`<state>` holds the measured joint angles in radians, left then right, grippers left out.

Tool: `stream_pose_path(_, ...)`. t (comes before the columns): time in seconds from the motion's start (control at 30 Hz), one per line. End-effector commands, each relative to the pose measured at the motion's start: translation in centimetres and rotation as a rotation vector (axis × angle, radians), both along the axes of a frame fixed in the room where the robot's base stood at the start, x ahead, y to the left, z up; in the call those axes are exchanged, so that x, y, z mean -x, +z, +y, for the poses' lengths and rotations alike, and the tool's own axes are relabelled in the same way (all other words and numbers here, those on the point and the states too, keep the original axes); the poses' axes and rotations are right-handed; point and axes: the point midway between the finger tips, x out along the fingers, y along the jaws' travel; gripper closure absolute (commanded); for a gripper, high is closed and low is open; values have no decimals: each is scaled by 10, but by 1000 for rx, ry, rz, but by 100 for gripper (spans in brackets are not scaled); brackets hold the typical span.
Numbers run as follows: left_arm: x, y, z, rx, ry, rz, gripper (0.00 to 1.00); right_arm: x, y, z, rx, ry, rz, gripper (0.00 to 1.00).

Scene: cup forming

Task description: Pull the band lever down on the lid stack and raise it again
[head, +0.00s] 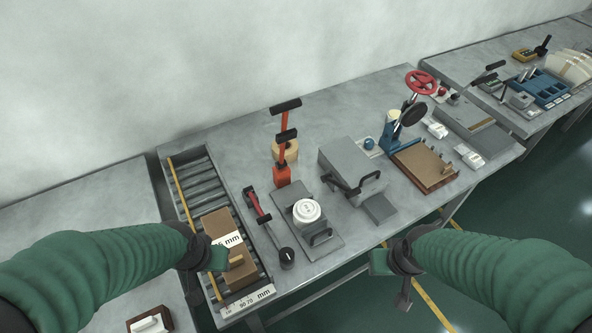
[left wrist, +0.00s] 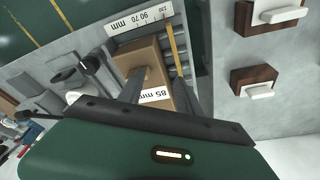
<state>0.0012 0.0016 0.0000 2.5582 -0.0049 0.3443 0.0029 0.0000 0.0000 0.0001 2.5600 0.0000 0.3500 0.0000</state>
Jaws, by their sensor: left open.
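A stack of white lids (head: 306,211) sits on a grey plate (head: 322,238) with a dark handle at its front. Behind it stands a tall red lever (head: 284,122) with black grips, raised upright on an orange-red base. A second, low red lever (head: 257,204) with a black grip lies left of the lids; I cannot tell which is the band lever. My left gripper (head: 217,259) is open beside a brown box (head: 213,223), left of the levers. In the left wrist view the box (left wrist: 150,62) shows between its fingers (left wrist: 170,78). My right gripper (head: 384,270) hangs before the table edge, away from the lids.
The box lies on a roller track (head: 196,182) with a millimetre scale (head: 248,301) at its front. A grey press box (head: 350,165) and a brown tray (head: 424,166) stand right of the lids. Green floor shows in front.

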Motion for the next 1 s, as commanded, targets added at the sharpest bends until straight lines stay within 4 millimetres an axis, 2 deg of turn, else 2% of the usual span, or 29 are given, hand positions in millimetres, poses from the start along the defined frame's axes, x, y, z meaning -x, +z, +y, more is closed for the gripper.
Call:
stream_pose_path(0.07,-23,4,8,-19,-1,-63,59,0,0,0,0,0,0,64)
stream_pose_path(0.17,-101,26,30,-63,-21,-285,59,0,-1,0,0,0,0,64)
stream_pose_path(0.2,-145,43,39,-73,-46,-418,59,0,-2,0,0,0,0,64)
stream_pose_path(0.27,-209,76,45,-59,-105,-635,59,0,-3,0,0,0,0,64)
stream_pose_path(0.3,-244,100,44,-28,-163,-771,59,0,-3,0,0,0,0,64)
stream_pose_path(0.4,-297,152,25,127,-351,-1049,59,0,-4,0,0,0,0,64)
stream_pose_path(0.47,-304,173,10,256,-483,-1153,59,0,-5,0,0,0,0,64)
stream_pose_path(0.53,-293,187,-4,414,-627,-1213,59,0,-6,0,0,0,0,64)
stream_pose_path(0.7,-254,194,-14,674,-835,-1202,59,0,-6,0,0,0,0,64)
stream_pose_path(0.77,-249,195,-16,707,-860,-1195,59,0,-6,0,0,0,0,64)
stream_pose_path(0.87,-251,196,-26,719,-869,-1190,59,0,-4,0,0,0,0,64)
stream_pose_path(1.0,-266,197,-52,717,-870,-1190,59,0,1,0,0,0,0,64)
